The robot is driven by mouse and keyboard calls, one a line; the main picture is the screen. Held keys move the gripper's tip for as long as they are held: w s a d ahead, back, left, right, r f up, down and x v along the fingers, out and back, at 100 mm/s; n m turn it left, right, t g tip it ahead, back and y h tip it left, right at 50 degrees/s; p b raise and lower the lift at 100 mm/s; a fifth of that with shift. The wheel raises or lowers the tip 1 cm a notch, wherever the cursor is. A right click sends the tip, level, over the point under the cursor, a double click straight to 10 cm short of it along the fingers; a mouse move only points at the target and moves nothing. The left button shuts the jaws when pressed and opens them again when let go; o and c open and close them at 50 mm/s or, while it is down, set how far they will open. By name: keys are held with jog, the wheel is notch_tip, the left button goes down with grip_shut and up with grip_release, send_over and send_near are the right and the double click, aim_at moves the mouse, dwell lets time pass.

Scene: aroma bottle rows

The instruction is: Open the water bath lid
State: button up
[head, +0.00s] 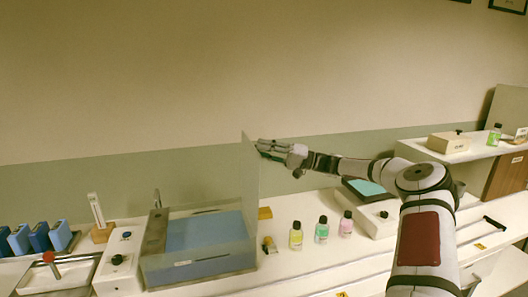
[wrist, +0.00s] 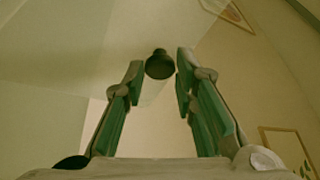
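The water bath (head: 200,268) stands at the left of the bench with blue water (head: 205,232) showing in its open basin. Its clear, pale lid (head: 250,195) stands roughly upright along the basin's right edge. My gripper (head: 261,149) is at the lid's upper right side. In the wrist view, a dark round knob (wrist: 160,65) lies between the fingertips of my gripper (wrist: 160,72), with narrow gaps on both sides. The fingers are apart and do not visibly clamp it. The pale lid panel (wrist: 75,45) fills the upper left behind the knob.
Yellow (head: 296,236), green (head: 322,230) and pink (head: 346,224) bottles stand on the bench right of the bath, below my arm. A control box (head: 118,262) and several blue blocks (head: 38,237) are at left. A raised shelf (head: 480,147) is at right.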

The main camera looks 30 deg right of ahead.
jog(key=shift+o, duration=1.1)
jog(key=shift+d, duration=0.1)
jog(key=v, duration=1.2)
jog(key=shift+f, duration=0.1)
